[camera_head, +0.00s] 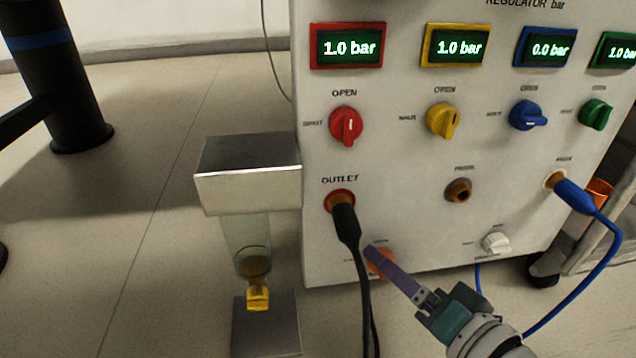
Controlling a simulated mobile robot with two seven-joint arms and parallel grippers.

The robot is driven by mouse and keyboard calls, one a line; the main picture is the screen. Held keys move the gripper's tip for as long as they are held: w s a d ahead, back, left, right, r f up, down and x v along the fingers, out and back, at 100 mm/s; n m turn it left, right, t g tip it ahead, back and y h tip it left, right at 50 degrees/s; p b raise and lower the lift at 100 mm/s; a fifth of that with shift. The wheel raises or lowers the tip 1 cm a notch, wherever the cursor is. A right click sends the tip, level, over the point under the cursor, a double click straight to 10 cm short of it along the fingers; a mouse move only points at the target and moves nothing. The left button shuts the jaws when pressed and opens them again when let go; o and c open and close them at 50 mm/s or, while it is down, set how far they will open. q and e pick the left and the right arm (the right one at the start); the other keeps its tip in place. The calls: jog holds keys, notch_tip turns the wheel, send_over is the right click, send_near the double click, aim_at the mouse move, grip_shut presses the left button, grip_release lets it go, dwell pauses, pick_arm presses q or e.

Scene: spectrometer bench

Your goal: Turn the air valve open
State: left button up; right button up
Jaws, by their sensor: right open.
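The white regulator panel (400,185) carries a row of coloured valve knobs: red (347,125), yellow (443,120), blue (527,115) and green (596,114). The small labels are too blurred to tell which knob is the air valve. The blue knob's handle lies about sideways and the display above it (545,47) reads 0.0 bar. The red knob's handle stands upright, and its display (348,46) reads 1.0 bar. My right gripper (370,254) is open at the lower right, well below the knobs. My left gripper is out of view.
A black hose (347,225) hangs from the red outlet, close left of my right gripper. A blue hose (611,250) loops down at the right. A white knob (496,243) sits low on the panel. A metal stand (248,190) with a yellow fitting (257,296) stands left.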

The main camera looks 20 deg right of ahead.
jog(key=p+v, duration=0.5)
jog(key=v, duration=0.5)
